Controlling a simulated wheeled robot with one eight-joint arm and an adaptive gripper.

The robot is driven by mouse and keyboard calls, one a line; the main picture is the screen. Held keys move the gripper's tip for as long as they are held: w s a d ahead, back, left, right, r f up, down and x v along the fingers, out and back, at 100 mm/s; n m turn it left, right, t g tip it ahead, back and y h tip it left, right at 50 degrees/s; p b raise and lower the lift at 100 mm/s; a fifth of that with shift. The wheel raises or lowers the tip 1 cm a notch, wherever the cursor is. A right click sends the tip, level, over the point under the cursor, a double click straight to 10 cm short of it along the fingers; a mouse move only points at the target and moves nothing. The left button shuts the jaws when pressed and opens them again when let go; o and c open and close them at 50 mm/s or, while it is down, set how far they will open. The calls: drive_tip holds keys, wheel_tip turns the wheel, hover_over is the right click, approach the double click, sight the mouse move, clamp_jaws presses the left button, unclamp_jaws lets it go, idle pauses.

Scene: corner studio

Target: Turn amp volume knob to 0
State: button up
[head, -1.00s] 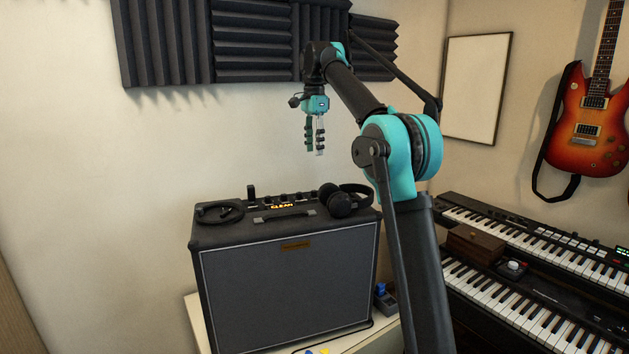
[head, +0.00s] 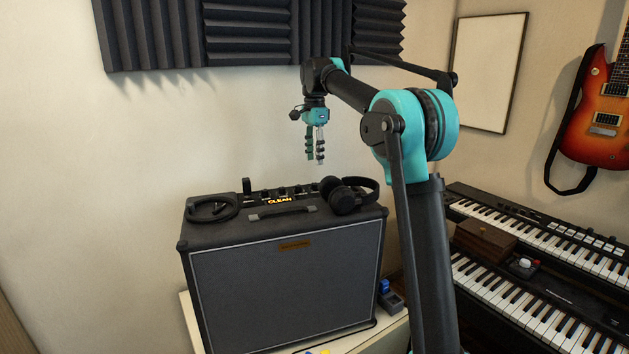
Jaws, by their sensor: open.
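The dark guitar amp (head: 290,290) stands on a pale cabinet in the lower middle of the head view. I cannot tell which knob is the volume or where any knob points. A taller black piece (head: 246,186) stands up at the left end of the row. My gripper (head: 315,162) hangs fingers down above the right part of the panel, open and empty, apart from the amp.
Black headphones (head: 346,196) lie on the amp's right top, close to the knobs. Keyboards (head: 540,235) stand at the right. Foam panels (head: 245,32) cover the wall behind my arm.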

sight(314, 183)
wheel_tip(314, 183, down, 9)
drive_tip(key=shift+r, duration=0.1)
drive_tip(key=shift+c, duration=0.3)
clamp_jaws()
